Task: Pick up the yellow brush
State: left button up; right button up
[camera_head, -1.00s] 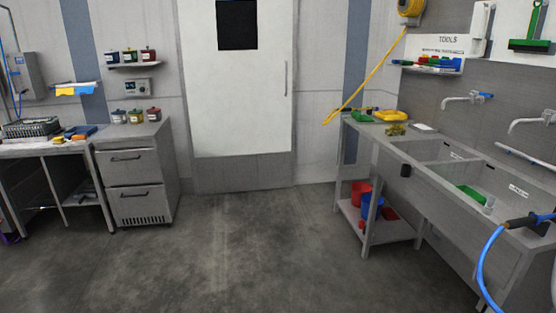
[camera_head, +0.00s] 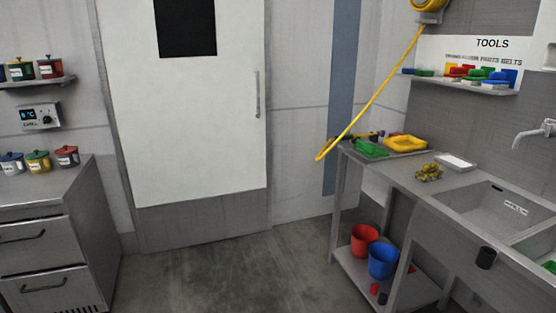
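Several small coloured items, which look like brushes, sit on the wall shelf (camera_head: 470,85) under the "TOOLS" sign at the upper right. A yellow tray-like thing (camera_head: 405,143) and a green one (camera_head: 370,149) lie at the far end of the sink counter. Neither of my grippers is in view.
A steel sink counter (camera_head: 450,192) runs along the right, with a mottled yellow thing (camera_head: 429,173) and a white block (camera_head: 456,162) on it. Red (camera_head: 363,239) and blue (camera_head: 383,262) buckets stand below. A drawer cabinet (camera_head: 45,240) stands left. The floor (camera_head: 235,275) between is clear.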

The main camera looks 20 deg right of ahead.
aim_at(430, 172)
jog(key=i+z, duration=0.35)
jog(key=i, duration=0.2)
jog(key=i+z, duration=0.35)
jog(key=i, duration=0.2)
jog(key=i+j+z, duration=0.35)
jog(key=i, duration=0.15)
jog(key=i+j+z, duration=0.3)
jog(key=i, duration=0.2)
